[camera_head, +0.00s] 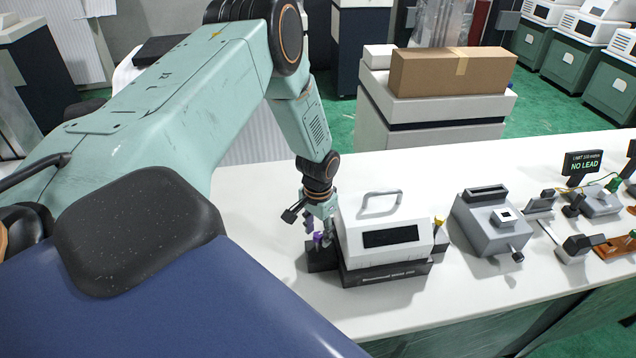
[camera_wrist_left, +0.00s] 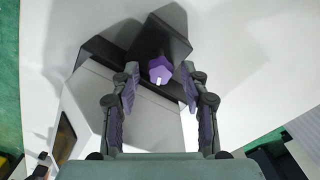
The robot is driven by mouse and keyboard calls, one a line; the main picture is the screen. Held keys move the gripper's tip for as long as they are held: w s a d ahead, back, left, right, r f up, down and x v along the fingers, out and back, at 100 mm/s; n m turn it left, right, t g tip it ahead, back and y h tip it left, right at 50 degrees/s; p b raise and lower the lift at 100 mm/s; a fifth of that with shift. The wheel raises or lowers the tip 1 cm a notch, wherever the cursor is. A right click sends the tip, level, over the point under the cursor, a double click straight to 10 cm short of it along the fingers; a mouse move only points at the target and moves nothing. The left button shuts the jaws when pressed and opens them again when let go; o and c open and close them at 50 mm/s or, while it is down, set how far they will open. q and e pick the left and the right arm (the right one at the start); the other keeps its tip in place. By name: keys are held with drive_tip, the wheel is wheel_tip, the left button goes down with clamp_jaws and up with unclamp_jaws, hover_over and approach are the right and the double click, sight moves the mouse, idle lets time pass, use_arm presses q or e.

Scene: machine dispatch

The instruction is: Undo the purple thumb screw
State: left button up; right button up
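The purple thumb screw (camera_head: 318,239) sits on the dark block at the left end of the white machine (camera_head: 385,236) on the table. In the left wrist view the purple thumb screw (camera_wrist_left: 160,69) shows between and just beyond the fingertips. My left gripper (camera_head: 313,219) is right above it, pointing down. In the wrist view the left gripper (camera_wrist_left: 165,85) is open, its two fingers apart on either side of the screw, with no clear contact. My right gripper is not in view.
A yellow thumb screw (camera_head: 438,222) is on the machine's right end. A grey device (camera_head: 490,222) and smaller fixtures stand further right on the white table (camera_head: 400,312). A NO LEAD sign (camera_head: 582,164) stands at the back right. The table's front strip is clear.

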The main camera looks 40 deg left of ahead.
use_arm(q)
clamp_jaws()
drive_tip(key=shift+n, duration=0.3)
drive_tip(key=n, duration=0.5)
drive_tip(key=shift+w, duration=0.1)
drive_tip(key=shift+n, duration=2.6)
drive_tip(key=shift+a, duration=0.1)
drive_tip(key=shift+o, duration=1)
unclamp_jaws()
